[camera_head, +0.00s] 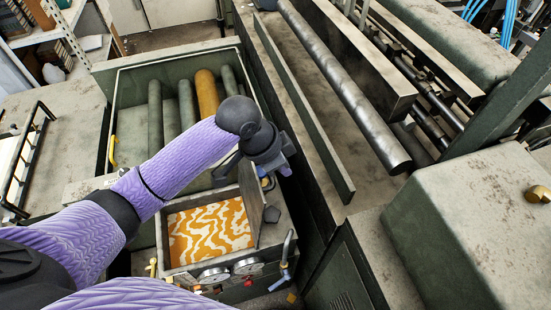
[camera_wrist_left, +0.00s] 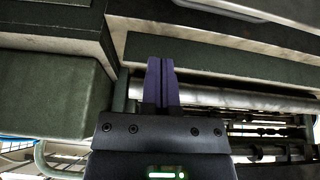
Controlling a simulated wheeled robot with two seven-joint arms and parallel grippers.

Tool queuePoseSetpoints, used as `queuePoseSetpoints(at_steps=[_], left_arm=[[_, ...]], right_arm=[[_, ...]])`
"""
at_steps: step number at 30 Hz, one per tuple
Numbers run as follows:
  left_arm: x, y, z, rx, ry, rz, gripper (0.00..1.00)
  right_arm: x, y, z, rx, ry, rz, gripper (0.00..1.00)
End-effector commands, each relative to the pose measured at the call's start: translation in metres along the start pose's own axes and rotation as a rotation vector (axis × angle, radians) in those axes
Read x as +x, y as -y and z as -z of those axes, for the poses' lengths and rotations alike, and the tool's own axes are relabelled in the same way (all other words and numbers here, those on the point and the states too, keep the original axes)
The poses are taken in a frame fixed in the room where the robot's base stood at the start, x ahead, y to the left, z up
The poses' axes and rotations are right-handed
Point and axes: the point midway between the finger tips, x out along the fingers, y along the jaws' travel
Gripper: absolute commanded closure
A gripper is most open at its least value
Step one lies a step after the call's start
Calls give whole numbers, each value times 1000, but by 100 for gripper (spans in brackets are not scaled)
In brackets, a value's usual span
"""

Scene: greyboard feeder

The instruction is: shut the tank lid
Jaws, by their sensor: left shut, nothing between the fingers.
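The tank (camera_head: 163,240) is a grey box at bottom centre of the head view, with an orange and white wavy surface (camera_head: 205,232) showing inside. Its lid (camera_head: 250,205) stands raised at the tank's right side, with a dark knob-like piece (camera_head: 271,214) on its outer face. My left arm crosses from the left above the tank. My left gripper (camera_head: 287,168) is above and to the right of the raised lid; I cannot tell whether it touches it. Its purple fingers are together and empty in the left wrist view (camera_wrist_left: 161,75). My right gripper is not in view.
Gauges (camera_head: 214,275) and a lever (camera_head: 287,255) are on the tank's front. A long metal roller (camera_head: 340,80) and machine rail (camera_head: 300,115) lie to the right, with a green housing (camera_head: 470,230) nearer.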

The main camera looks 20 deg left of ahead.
Motion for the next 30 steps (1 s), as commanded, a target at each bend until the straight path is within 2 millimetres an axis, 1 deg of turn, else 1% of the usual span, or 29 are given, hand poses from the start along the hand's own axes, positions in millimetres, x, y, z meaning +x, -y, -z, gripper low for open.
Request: queuePoseSetpoints(at_steps=[1,4,6,9,11,14,24,27,30], left_arm=[[-8,13,4,14,7,6,100],[-24,35,12,32,15,6,100],[-33,45,15,35,17,6,100],[-35,51,16,35,18,2,100],[-28,50,17,34,17,0,100],[-10,50,16,34,18,-1,100],[66,50,14,35,19,1,100],[53,51,-2,35,21,3,100],[50,52,-14,35,20,4,100]], right_arm=[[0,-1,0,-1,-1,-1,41],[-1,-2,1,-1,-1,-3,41],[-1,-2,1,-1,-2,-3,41],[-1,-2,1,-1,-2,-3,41],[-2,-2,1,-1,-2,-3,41],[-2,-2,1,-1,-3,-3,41],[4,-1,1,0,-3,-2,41],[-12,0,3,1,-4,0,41],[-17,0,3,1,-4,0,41]])
